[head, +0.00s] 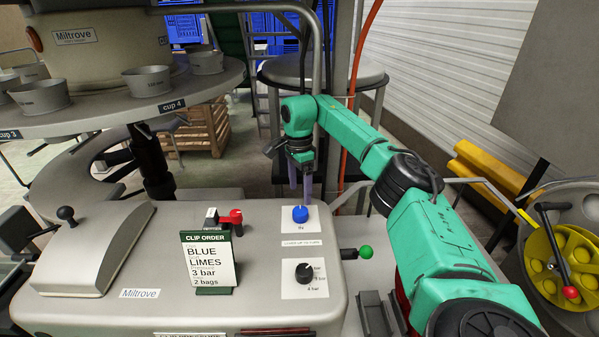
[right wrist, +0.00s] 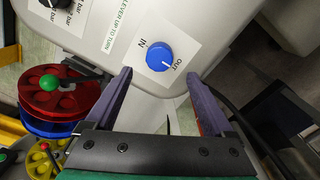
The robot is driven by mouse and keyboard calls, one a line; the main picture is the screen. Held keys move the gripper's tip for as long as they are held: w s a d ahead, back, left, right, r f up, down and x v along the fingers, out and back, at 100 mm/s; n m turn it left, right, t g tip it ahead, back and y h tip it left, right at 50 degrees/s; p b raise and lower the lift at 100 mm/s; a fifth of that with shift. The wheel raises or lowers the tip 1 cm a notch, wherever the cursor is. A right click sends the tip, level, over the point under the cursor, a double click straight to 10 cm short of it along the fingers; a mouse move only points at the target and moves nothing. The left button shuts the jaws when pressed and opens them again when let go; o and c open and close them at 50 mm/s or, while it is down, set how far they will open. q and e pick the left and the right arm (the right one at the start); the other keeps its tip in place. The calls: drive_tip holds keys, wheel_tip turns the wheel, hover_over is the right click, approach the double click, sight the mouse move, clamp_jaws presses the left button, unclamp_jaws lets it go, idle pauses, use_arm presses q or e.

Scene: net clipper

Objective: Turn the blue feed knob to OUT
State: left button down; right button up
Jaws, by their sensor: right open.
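The blue feed knob (head: 300,214) stands on a white plate on the machine's grey top. In the right wrist view the knob (right wrist: 160,57) has IN printed at its left and OUT at its lower right. A short white mark on the knob appears to point to the lower right, close to OUT. My right gripper (head: 300,192) is above and just behind the knob, fingers pointing down. In the right wrist view its purple fingers (right wrist: 158,76) are apart, with nothing between the tips. They look clear of the knob. My left gripper is out of view.
A green-balled lever (head: 365,252) sticks out at the panel's right. A black pressure knob (head: 304,272) is in front of the blue one. The clip order card (head: 209,262) and a red-handled switch (head: 232,219) stand left. A label beside the knob reads "LEVER UP TO TURN".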

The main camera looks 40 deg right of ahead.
sight(299, 209)
wheel_tip(299, 209, up, 8)
drive_tip(key=shift+w+f, duration=0.15)
drive_tip(key=shift+f, duration=0.05)
idle(0.3)
